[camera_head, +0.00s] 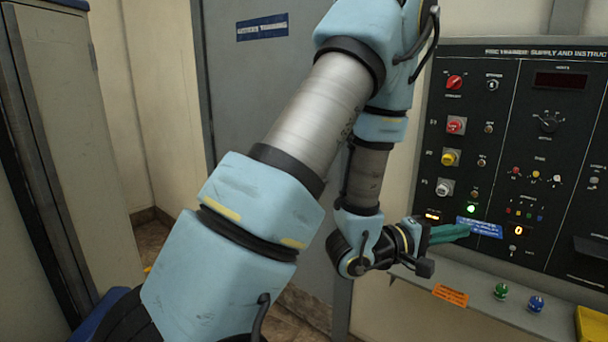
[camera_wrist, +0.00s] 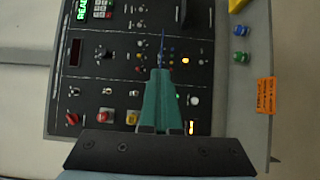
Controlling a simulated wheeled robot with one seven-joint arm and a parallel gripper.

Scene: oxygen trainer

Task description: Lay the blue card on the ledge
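The blue card (camera_head: 480,228) has white print and sits at the fingertips of my gripper (camera_head: 455,232). In the wrist view the card (camera_wrist: 162,47) shows nearly edge-on as a thin blue strip beyond the teal fingers (camera_wrist: 158,98), which are together on it. The gripper holds the card in front of the lower part of the black panel, above the ledge. The pale grey ledge (camera_head: 480,312) runs along the panel's bottom. It also shows at the right of the wrist view (camera_wrist: 257,55).
The ledge bears an orange label (camera_head: 451,295), a green knob (camera_head: 501,291), a blue knob (camera_head: 536,303) and a yellow object (camera_head: 592,325) at the right. The black panel (camera_head: 512,90) has switches and several coloured buttons that stick out. Bare ledge shows between the label and the knobs.

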